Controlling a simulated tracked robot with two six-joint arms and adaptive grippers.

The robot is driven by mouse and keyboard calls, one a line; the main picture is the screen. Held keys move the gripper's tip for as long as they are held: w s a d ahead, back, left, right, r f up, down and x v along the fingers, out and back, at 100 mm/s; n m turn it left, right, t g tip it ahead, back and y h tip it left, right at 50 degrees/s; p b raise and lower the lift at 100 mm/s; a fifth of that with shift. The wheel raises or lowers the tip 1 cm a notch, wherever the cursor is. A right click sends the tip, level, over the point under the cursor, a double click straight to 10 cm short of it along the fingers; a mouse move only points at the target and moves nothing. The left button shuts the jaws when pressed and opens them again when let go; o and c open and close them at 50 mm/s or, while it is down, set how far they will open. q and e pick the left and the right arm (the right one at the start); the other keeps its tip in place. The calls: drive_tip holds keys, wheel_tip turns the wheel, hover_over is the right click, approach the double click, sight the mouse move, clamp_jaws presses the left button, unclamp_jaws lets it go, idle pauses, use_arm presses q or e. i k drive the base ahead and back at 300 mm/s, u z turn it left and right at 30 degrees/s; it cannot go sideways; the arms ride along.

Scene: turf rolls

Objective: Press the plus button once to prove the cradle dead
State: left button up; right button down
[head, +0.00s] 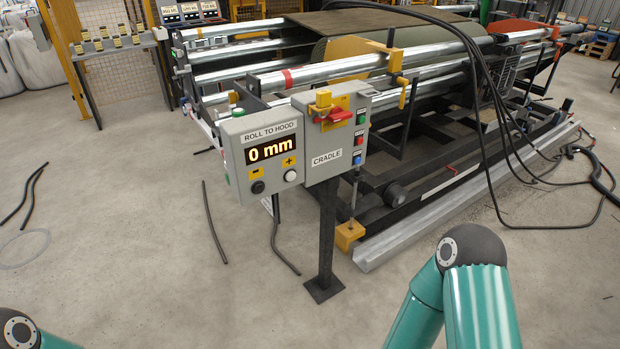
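The plus button (291,175) is a white round button under a yellow plus label (289,161) on a grey control box (240,139). The box is marked ROLL TO HOOD, and its lit display (269,149) reads 0 mm. A black button (257,187) sits to the left, under a yellow minus label. The joined grey box (322,183) on the right is marked CRADLE. It carries a red rotary handle (335,116) with a yellow piece (321,103) at its left. The cradle (430,130) stands behind. Only links of my arms show at the bottom; neither gripper is in view.
The boxes stand on a black post (327,235) with a floor plate. Black cables (490,100) hang over the cradle's right side, and loose hoses (213,225) lie on the floor. A metal rail (460,200) runs along the cradle. Bare concrete lies in front.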

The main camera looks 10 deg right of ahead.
sight(292, 176)
drive_tip(key=z, duration=0.1)
drive_tip(key=i, duration=1)
drive_tip(key=u, duration=0.1)
